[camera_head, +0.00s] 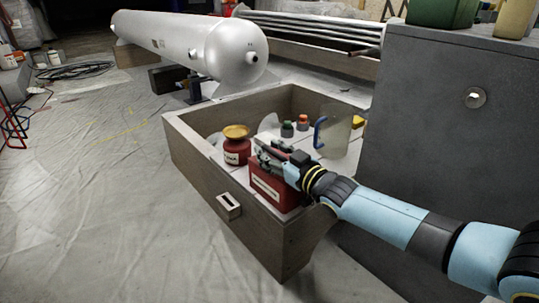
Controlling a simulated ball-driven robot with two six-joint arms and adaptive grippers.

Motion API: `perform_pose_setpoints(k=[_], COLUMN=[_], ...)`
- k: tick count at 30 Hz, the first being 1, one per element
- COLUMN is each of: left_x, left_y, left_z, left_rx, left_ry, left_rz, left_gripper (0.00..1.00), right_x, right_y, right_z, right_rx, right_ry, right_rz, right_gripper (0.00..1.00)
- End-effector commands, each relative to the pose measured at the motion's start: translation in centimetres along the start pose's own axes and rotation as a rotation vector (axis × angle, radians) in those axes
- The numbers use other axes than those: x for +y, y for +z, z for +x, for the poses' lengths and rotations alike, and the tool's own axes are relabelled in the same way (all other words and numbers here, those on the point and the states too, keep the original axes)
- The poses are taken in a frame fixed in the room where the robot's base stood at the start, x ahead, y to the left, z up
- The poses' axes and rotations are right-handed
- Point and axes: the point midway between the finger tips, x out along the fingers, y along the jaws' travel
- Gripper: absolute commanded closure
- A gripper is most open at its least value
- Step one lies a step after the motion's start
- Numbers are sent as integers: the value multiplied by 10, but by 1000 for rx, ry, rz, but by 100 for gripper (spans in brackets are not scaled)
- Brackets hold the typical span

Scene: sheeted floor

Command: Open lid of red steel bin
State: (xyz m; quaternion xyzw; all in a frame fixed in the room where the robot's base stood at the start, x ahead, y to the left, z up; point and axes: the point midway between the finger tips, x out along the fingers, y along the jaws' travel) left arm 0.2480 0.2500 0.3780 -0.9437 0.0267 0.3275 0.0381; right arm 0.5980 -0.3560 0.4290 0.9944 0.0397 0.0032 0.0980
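A red box-shaped bin (268,190) with a white label stands in the near corner of the wooden drawer. A red round can (237,153) with a gold dish-like top and a pale label stands just left of it. My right gripper (263,154) is over the top of the red box-shaped bin, coming from the right. Its fingers look spread apart, and I cannot tell whether they touch the bin. The gripper and wrist hide part of the bin's top, so the lid's state is unclear. My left gripper is out of view.
The wooden drawer (203,163) sticks out from a grey cabinet (430,130). Behind the bin stand a clear jug (336,132) with a blue handle and small capped bottles (302,122). A large white tank (190,45) lies behind. The sheeted floor (90,210) at left is clear.

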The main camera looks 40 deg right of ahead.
Motion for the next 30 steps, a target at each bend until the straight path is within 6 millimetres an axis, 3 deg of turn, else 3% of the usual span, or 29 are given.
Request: perform_pose_setpoints(k=[11, 20, 30], left_x=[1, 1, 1], left_y=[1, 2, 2], left_z=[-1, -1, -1], left_rx=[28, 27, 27], left_ry=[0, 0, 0], left_rz=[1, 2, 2], left_gripper=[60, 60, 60], right_x=[0, 0, 0], right_y=[-1, -1, 0], right_z=[5, 5, 5], right_rx=[0, 0, 0], right_ry=[1, 1, 0], right_rz=[0, 0, -1], right_gripper=[64, 99, 100])
